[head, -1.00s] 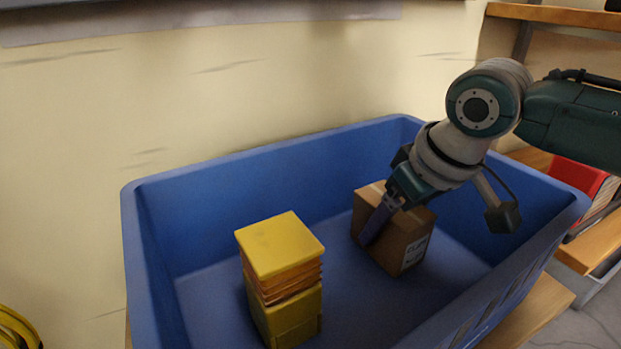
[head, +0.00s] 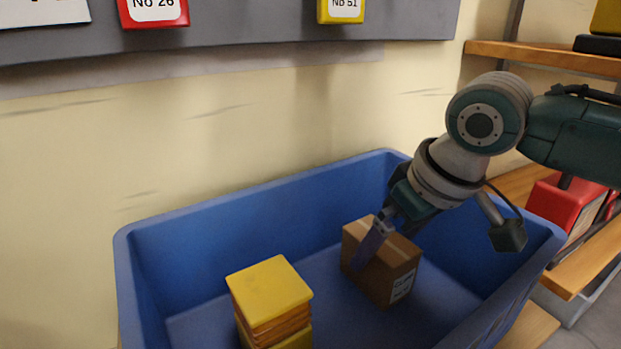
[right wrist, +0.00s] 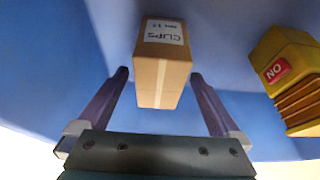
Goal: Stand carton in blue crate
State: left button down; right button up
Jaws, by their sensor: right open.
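A brown cardboard carton (head: 392,262) with a white label stands on the floor of the blue crate (head: 250,199). It also shows in the right wrist view (right wrist: 160,72), its label reading "CLIPS". My right gripper (head: 369,252) reaches down into the crate at the carton. In the right wrist view its two fingers (right wrist: 160,88) are spread wide, one to each side of the carton, with gaps between them and it. My left gripper is not in view.
A yellow stacked item (head: 270,287) stands in the crate left of the carton; it shows at the right wrist view's right edge (right wrist: 285,65). Wooden shelves (head: 550,55) and a red bin (head: 562,206) are at right.

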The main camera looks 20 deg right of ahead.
jog(key=p+v, duration=0.3)
jog(key=v, duration=0.4)
jog(key=shift+r, duration=0.3)
jog(key=shift+s+r, duration=0.3)
jog(key=shift+r, duration=0.1)
jog(key=shift+r+p, duration=0.1)
jog(key=shift+p, duration=0.2)
jog(key=s+a+r+p, duration=0.3)
jog(key=s+r+p, duration=0.1)
jog(key=r+p, duration=0.4)
jog(key=s+a+r+n+p, duration=0.1)
jog(key=s+a+r+p, duration=0.25)
jog(key=r+p, duration=0.45)
jog(key=s+a+r+p, duration=0.2)
jog(key=s+r+p, duration=0.35)
jog(key=p, duration=0.45)
jog(key=s+d+r+m+g+p, duration=0.15)
jog(key=s+r+p, duration=0.45)
jog(key=r+p, duration=0.7)
notch_tip(320, 180, up, 34)
jog(key=p, duration=3.3)
jog(key=shift+d+h, duration=0.2)
jog(key=shift+h, duration=0.1)
jog(key=shift+s+n+t, duration=0.1)
jog(key=shift+n+t, duration=0.15)
